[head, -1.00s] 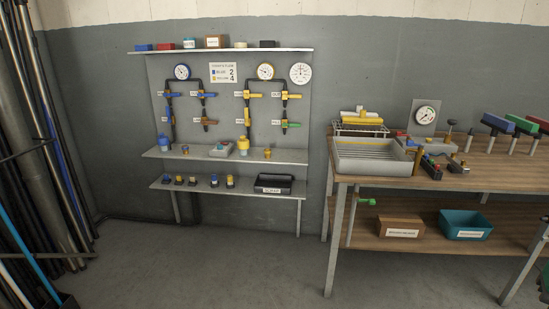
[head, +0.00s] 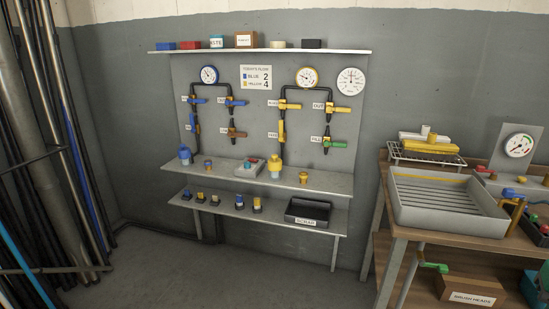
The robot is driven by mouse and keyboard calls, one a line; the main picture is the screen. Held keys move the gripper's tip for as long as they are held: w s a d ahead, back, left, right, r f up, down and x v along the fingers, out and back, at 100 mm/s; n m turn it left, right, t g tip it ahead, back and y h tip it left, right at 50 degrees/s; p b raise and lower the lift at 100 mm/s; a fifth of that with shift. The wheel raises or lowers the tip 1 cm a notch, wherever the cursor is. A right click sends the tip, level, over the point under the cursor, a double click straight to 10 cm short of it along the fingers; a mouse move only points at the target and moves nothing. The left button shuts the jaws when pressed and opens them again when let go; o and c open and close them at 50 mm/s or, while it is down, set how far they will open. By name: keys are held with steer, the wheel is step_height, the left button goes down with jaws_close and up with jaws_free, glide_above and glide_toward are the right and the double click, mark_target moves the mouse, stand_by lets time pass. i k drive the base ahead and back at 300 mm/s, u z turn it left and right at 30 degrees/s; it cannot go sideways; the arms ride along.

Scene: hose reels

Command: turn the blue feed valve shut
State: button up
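The wall panel (head: 262,135) carries a blue-marked pipe set on the left and a yellow-marked one on the right. The blue set has an upper left blue handle (head: 199,100) and an upper right blue handle (head: 236,102), both lying crosswise. A brown handle (head: 237,134) lies crosswise at lower right. The small tags beside the blue handles are too small to read, so I cannot tell which is the feed valve. My gripper is not in view.
A sign (head: 256,77) gives flow as blue 2, yellow 4. Shelves (head: 333,183) with small parts jut out below the valves. A workbench (head: 398,231) with a grey tray (head: 405,210) stands at right. Poles (head: 62,150) lean at left. The floor before the panel is clear.

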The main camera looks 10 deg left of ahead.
mark_target(192, 122)
steer(key=u, duration=0.35)
steer(key=i, duration=1.2)
steer(key=u, duration=0.6)
steer(key=i, duration=0.5)
steer(key=u, duration=0.05)
steer(key=k, duration=0.35)
steer(key=u, duration=0.95)
steer(key=i, duration=1.35)
